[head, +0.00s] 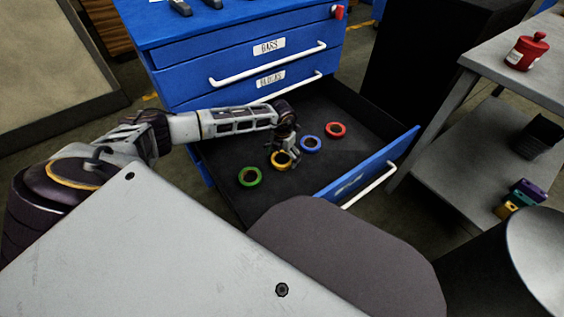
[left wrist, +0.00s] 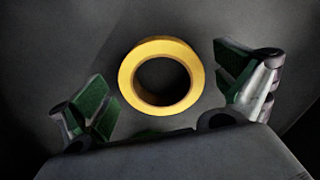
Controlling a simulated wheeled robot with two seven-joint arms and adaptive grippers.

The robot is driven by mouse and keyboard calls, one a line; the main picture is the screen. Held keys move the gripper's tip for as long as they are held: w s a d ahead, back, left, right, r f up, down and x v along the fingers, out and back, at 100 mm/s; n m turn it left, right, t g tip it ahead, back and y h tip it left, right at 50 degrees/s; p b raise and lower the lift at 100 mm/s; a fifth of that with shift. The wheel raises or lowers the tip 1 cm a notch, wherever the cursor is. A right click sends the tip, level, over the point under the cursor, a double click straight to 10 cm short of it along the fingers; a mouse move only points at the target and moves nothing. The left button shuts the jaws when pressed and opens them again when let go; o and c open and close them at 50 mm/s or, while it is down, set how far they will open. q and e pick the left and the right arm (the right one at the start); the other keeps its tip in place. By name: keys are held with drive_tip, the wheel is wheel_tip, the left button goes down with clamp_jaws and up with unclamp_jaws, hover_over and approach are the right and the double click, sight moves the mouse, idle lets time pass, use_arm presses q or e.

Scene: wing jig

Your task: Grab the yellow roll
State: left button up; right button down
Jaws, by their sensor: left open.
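The yellow roll (head: 279,160) lies in the open drawer (head: 335,101), between the green and blue rolls. In the left wrist view the yellow roll (left wrist: 136,83) is a flat ring seen from above, its hole facing the camera. My left gripper (head: 286,157) is over the yellow roll and covers part of it in the head view. In the left wrist view my left gripper (left wrist: 165,90) is open, one finger on each side of the roll, both apart from it. How far above the roll the fingertips are is hard to tell. My right gripper is not in view.
A green roll (head: 249,177), a blue roll (head: 311,144) and a red roll (head: 335,130) lie in a row in the drawer. The blue drawer front (head: 368,165) and blue cabinet (head: 180,90) bound it. A grey shelf table (head: 490,75) stands at right.

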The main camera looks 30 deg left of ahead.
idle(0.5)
use_arm(q)
drive_tip(key=c, duration=1.1)
drive_tip(key=shift+r, duration=0.1)
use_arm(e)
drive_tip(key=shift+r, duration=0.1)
use_arm(q)
wheel_tip(320, 180, up, 10)
drive_tip(key=p, duration=0.4)
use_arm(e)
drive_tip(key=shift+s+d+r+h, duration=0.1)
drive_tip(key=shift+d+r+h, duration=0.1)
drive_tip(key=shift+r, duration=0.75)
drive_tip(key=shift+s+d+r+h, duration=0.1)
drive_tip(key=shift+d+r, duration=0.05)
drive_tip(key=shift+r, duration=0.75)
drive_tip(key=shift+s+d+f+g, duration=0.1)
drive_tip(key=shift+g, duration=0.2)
